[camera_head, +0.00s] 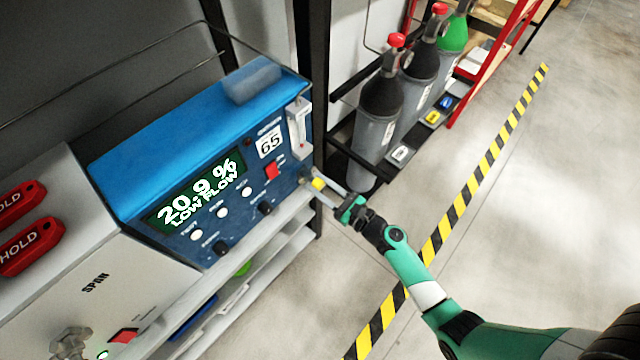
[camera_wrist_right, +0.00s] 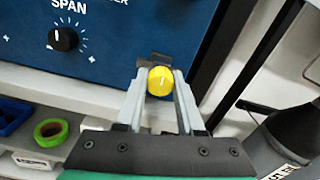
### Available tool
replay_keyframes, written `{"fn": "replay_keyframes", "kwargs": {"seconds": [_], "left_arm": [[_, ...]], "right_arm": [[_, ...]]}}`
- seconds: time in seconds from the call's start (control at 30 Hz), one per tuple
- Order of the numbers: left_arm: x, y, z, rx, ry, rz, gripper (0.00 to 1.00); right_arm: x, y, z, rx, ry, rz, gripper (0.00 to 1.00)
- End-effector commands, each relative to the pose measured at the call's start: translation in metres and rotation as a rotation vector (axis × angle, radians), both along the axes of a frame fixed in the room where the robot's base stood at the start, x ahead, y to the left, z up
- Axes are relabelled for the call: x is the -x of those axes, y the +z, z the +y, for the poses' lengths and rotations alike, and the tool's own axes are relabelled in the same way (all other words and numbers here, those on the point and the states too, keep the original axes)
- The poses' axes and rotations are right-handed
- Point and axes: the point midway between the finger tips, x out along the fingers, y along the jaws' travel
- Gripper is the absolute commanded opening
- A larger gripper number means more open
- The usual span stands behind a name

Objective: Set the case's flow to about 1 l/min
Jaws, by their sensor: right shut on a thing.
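The blue analyser case (camera_head: 160,150) stands on a shelf at the left in the head view. Its display (camera_head: 197,195) reads 20.9 % LOW FLOW. A clear upright flow tube (camera_head: 299,125) is at the front panel's right end; its reading is too small to tell. My right gripper (camera_head: 316,183) is at the panel's lower right corner, shut on the yellow knob (camera_head: 320,184). In the right wrist view the yellow knob (camera_wrist_right: 160,80) sits between the two fingertips, its round face towards the camera. My left gripper is not in view.
A dark rack post (camera_head: 316,90) stands right of the case. Gas cylinders (camera_head: 378,120) stand behind.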

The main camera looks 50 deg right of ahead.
Motion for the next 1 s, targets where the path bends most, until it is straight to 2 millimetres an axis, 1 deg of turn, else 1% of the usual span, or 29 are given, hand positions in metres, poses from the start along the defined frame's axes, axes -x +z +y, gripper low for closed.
{"fn": "replay_keyframes", "kwargs": {"seconds": [0.17, 0.37, 0.57, 1.0], "left_arm": [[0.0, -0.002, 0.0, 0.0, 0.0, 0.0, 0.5], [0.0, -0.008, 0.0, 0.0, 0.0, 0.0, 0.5], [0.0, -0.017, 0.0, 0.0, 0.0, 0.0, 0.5], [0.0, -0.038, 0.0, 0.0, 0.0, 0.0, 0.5]], "right_arm": [[0.0, -0.001, 0.0, 0.032, 0.0, 0.0, 0.0], [0.0, -0.001, 0.0, 0.129, 0.0, -0.002, 0.0], [0.0, -0.002, 0.0, 0.288, 0.0, -0.004, 0.0], [0.0, -0.002, -0.001, 0.705, -0.001, -0.007, 0.0]]}}
